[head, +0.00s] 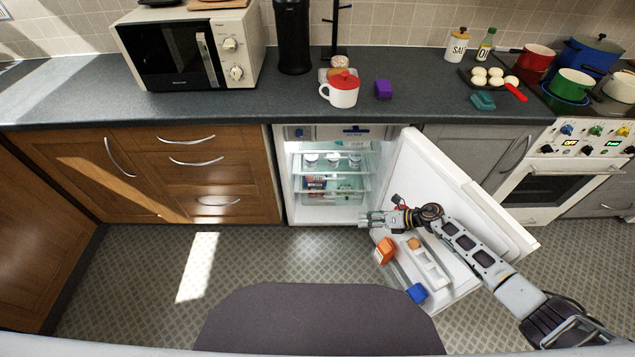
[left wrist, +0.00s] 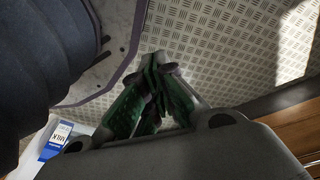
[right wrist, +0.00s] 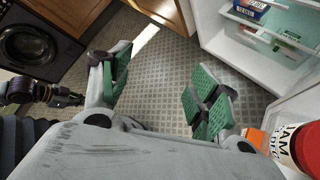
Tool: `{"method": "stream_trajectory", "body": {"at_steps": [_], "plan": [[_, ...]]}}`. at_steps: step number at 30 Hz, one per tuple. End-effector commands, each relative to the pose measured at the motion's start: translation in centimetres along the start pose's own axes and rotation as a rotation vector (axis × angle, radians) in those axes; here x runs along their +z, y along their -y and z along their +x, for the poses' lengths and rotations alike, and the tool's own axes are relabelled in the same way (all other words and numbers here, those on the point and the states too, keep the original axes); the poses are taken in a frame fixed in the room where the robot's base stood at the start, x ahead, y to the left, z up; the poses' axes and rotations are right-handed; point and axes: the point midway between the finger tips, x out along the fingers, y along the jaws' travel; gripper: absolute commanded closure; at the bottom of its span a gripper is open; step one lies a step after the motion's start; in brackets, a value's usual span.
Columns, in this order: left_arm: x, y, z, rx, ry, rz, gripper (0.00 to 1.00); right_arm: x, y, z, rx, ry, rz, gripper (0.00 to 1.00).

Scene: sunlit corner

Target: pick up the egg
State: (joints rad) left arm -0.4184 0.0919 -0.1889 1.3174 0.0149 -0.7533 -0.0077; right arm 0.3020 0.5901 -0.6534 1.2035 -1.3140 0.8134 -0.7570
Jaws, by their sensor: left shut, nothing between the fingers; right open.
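A small brown egg (head: 414,243) sits at the upper end of the white egg rack (head: 430,268) on the inside of the open fridge door. My right gripper (head: 365,220) is open and empty in front of the fridge opening, left of the egg and a little above it in the head view. In the right wrist view the green-padded fingers of this gripper (right wrist: 160,92) are spread, with only floor between them; the egg is not seen there. My left gripper (left wrist: 158,62) is shut and empty over the floor, outside the head view.
The fridge door (head: 455,195) stands open, with an orange box (head: 385,250) and a blue-topped carton (head: 417,293) in it. A jam jar (right wrist: 295,150) is close right of my right gripper. Fridge shelves (head: 330,172) hold containers. The counter (head: 420,98) bears a red-handled pan with white rounded items.

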Motion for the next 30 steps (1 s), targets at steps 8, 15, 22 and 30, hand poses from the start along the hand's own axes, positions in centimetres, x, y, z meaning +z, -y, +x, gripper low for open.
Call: {"method": "stream_trajectory", "body": {"at_steps": [8,15,22,30], "plan": [[-2.0,-0.2,0.5,0.004,-0.01,0.0,1.0,-1.2,1.2,-1.3,-0.015,-0.242,-0.402,0.39],[-3.5,-0.3,0.3,0.007,-0.016,0.0,1.0,-2.3,3.3,-3.8,-0.043,-0.473,-0.71,0.39],[-4.8,-0.5,0.0,0.011,-0.022,0.0,1.0,-3.0,6.3,-7.4,-0.086,-0.715,-0.963,0.39],[-6.0,-0.6,-0.6,0.015,-0.029,0.001,1.0,-2.9,9.8,-12.6,-0.15,-1.009,-1.191,0.39]]}}
